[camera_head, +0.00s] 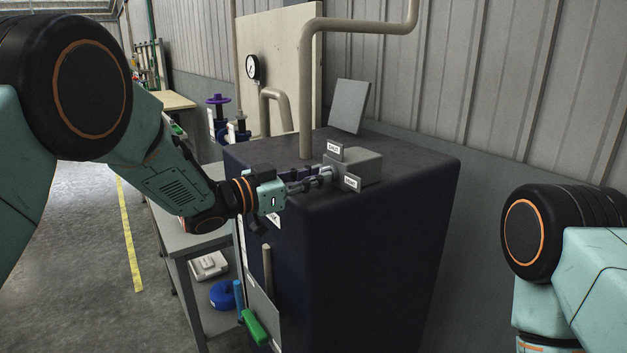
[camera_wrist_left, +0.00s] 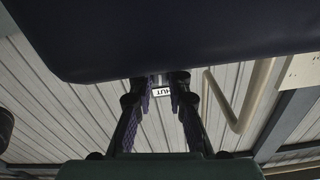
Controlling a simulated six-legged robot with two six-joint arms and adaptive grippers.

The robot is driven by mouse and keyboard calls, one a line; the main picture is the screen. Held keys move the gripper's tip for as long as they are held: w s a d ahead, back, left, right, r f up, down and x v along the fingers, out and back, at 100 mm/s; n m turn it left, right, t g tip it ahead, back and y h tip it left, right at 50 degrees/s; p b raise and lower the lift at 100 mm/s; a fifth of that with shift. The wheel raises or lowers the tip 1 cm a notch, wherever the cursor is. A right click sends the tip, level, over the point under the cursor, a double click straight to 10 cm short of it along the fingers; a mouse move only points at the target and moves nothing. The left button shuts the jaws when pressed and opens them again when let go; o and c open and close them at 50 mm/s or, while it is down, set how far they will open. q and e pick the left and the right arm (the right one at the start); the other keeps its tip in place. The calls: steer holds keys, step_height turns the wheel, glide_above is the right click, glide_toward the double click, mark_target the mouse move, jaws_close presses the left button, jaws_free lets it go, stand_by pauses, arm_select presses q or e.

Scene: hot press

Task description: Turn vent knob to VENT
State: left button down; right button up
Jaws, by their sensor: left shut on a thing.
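A grey vent box (camera_head: 358,166) sits on top of the dark press cabinet (camera_head: 390,230), with one small white label plate (camera_head: 335,149) at its back corner and another (camera_head: 351,183) at its front. My left gripper (camera_head: 325,173) reaches in from the left, with its fingers at the box's left face, shut on the vent knob. The knob is mostly hidden by the fingers, and its angle cannot be read. In the left wrist view, the fingers (camera_wrist_left: 160,88) stand either side of a small grey piece, and a label reading "HUT" (camera_wrist_left: 165,93) shows between them. My right gripper is out of view.
A beige pipe (camera_head: 306,100) rises behind the vent box, and a tilted grey plate (camera_head: 349,105) stands at the cabinet's back edge. A green-ended lever (camera_head: 254,328) is on the cabinet's left side. A bench (camera_head: 195,243) stands left of the cabinet.

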arm_select(q)
steer(key=shift+f+m+b, duration=0.15)
steer(key=shift+m+b, duration=1.45)
steer(key=shift+m, duration=0.9)
steer(key=c, duration=1.3)
jaws_free()
steer(key=v, duration=1.2)
